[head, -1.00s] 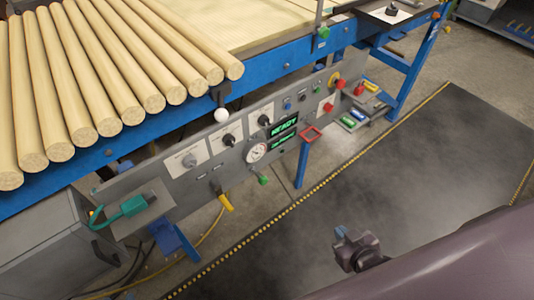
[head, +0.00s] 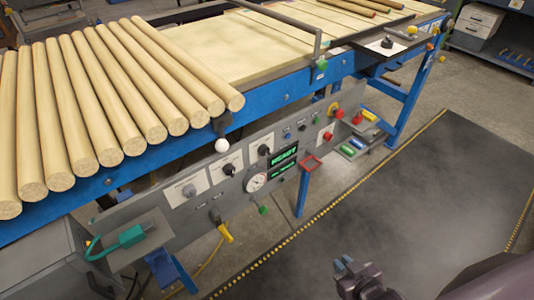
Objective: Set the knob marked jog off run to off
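The grey control panel (head: 240,205) hangs below the front blue rail. It carries a row of rotary knobs on white plates: a grey knob (head: 189,190), a dark knob (head: 229,169) and another dark knob (head: 264,150). A further black knob (head: 387,43) sits on a plate at the upper right. The markings are too small to read, so I cannot tell which knob is marked jog off run. My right gripper (head: 342,265) is low at the right, over the dark mat and well apart from the panel; its finger opening is unclear. My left gripper is out of view.
Round wooden rods (head: 110,90) lie above the panel. The dark floor mat (head: 400,190) is clear.

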